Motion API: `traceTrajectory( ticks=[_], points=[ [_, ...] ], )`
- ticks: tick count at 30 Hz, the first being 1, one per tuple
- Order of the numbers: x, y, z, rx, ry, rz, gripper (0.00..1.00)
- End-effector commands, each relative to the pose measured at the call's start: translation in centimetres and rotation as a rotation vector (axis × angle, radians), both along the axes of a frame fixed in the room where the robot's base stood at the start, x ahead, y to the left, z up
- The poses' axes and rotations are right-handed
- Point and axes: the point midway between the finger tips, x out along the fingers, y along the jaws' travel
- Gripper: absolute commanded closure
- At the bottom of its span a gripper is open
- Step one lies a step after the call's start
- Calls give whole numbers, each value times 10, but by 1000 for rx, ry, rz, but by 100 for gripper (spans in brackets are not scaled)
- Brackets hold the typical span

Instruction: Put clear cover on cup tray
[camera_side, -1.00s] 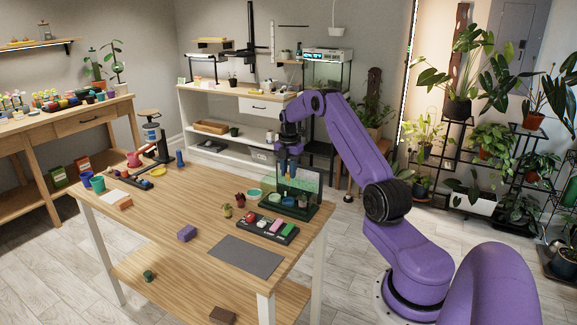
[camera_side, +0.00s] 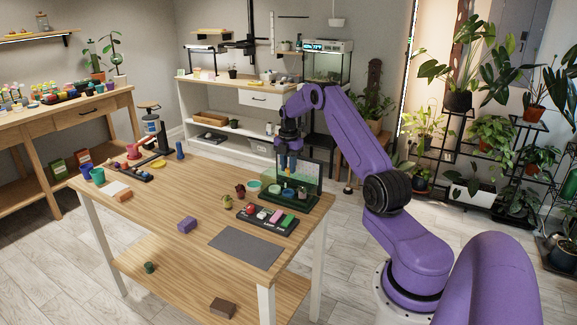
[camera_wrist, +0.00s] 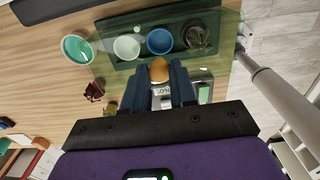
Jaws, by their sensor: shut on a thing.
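The tray holds several cups, including a blue cup (camera_wrist: 160,41) and a pale green cup (camera_wrist: 127,47). My gripper (camera_side: 290,169) is above the tray; its dark fingers are shut on the cover's orange knob (camera_wrist: 159,70). I cannot tell whether the cover's lower edge touches the tray.
A teal dish (camera_side: 253,186) and small dark red pot (camera_side: 240,191) stand left of the tray. The table's middle left is clear.

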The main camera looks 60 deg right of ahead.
Motion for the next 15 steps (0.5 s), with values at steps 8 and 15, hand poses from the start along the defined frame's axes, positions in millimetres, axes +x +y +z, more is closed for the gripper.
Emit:
traceTrajectory(
  ticks=[8,15],
  points=[
    [1,0,-2,-1,-1,0,100],
    [1,0,-2,-1,-1,0,44]
  ],
)
